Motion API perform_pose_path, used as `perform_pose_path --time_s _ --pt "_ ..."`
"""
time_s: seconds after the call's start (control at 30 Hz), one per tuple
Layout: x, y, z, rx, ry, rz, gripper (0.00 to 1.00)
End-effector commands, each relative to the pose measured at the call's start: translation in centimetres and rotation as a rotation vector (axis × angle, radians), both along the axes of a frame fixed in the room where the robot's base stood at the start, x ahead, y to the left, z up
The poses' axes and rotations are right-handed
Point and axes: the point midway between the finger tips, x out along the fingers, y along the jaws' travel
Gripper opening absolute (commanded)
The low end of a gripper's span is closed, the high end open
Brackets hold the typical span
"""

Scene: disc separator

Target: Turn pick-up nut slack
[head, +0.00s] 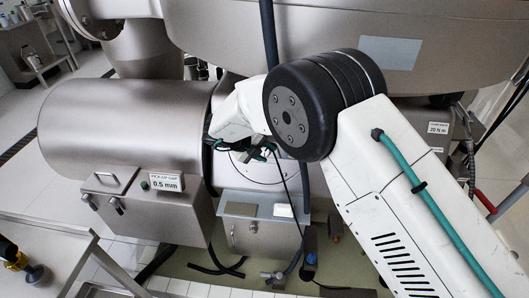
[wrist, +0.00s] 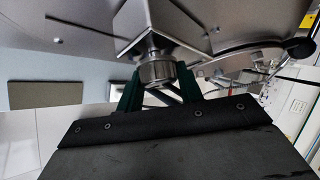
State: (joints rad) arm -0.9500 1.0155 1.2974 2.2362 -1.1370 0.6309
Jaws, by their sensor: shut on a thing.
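In the wrist view, a round metal nut (wrist: 157,73) sits below a square-edged steel piece. The green fingers of my gripper (wrist: 160,88) stand on its left and right sides and are shut on it. In the head view, my gripper (head: 254,154) is at the front of the steel machine, right of the horizontal drum (head: 120,135). My own arm covers part of this area, and the nut cannot be made out there. How tight the nut sits cannot be told.
A box with a "PICK-UP GAP 0.5 mm" sign (head: 167,184) stands below the drum. A small steel cabinet (head: 262,236) is under my gripper. The large bowl (head: 330,40) hangs close above. A "20 N m" sign (head: 438,128) is at right. A dark lever (wrist: 300,48) shows in the wrist view.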

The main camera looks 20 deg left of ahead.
Motion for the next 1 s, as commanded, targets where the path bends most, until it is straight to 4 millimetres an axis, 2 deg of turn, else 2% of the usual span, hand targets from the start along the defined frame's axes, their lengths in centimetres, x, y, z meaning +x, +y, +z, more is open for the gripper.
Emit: perform_pose_path --time_s 0.2,0.23,0.3,0.67,0.83,1.0 --pt "-0.1 -0.1 -0.2 -0.004 0.003 -0.002 0.14" --pt "-0.1 -0.1 -0.2 -0.004 0.003 -0.002 0.42" --pt "-0.1 -0.1 -0.2 -0.004 0.003 -0.002 0.57" --pt "-0.2 0.2 0.1 -0.002 0.001 0.001 0.57" --pt "-1.1 1.0 1.4 -0.001 0.000 0.002 0.57" --pt "-2.8 2.4 3.4 -0.001 0.001 0.001 0.57"
